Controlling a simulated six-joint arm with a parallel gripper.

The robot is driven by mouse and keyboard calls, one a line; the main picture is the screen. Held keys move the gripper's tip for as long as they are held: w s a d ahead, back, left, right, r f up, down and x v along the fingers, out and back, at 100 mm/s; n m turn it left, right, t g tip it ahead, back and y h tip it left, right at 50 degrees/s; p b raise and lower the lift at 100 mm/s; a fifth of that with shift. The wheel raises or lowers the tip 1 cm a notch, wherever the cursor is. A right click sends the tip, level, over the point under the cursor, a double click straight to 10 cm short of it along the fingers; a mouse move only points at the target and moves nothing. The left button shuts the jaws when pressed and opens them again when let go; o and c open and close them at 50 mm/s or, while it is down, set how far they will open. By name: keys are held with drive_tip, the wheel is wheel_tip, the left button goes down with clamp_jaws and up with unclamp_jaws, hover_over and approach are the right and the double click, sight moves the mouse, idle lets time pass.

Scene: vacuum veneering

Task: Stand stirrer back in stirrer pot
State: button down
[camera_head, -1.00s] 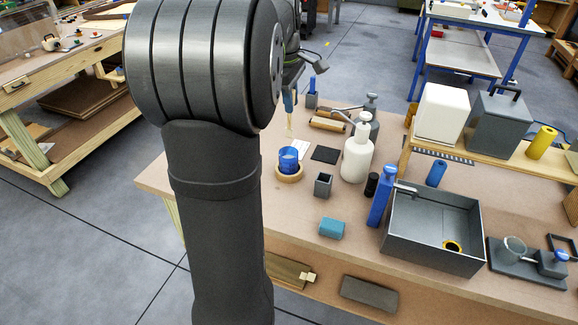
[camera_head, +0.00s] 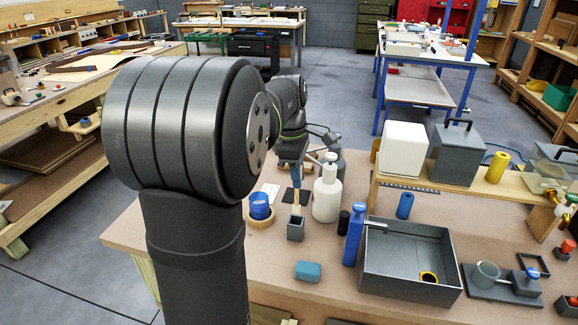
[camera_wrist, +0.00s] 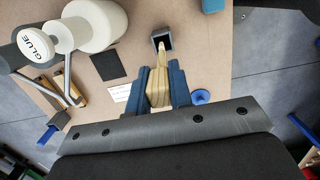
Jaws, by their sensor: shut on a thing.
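My gripper (camera_wrist: 160,88) is shut on the wooden stirrer (camera_wrist: 159,80), which sits between its blue fingers in the wrist view. The stirrer (camera_head: 296,204) hangs about upright below the gripper (camera_head: 293,180) in the head view. The stirrer pot, a small dark grey square pot (camera_head: 295,230), stands on the table right under it. In the wrist view the stirrer's tip reaches the near side of the pot's opening (camera_wrist: 162,40). I cannot tell whether the tip is inside the rim or just above it.
A blue cup (camera_head: 260,205) in a wooden ring stands left of the pot, and a white glue bottle (camera_head: 327,192) stands to its right. A teal block (camera_head: 308,271) lies in front. A grey open box (camera_head: 410,297) and blue bottle (camera_head: 354,235) are farther right.

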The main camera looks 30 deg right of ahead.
sight(298, 205)
drive_tip(key=shift+f, duration=4.2)
drive_tip(key=c, duration=1.2)
unclamp_jaws()
wheel_tip(298, 205, up, 17)
drive_tip(key=w+a, duration=0.1)
drive_tip(key=shift+w+a+r, duration=0.15)
drive_tip(key=shift+w+a, duration=0.1)
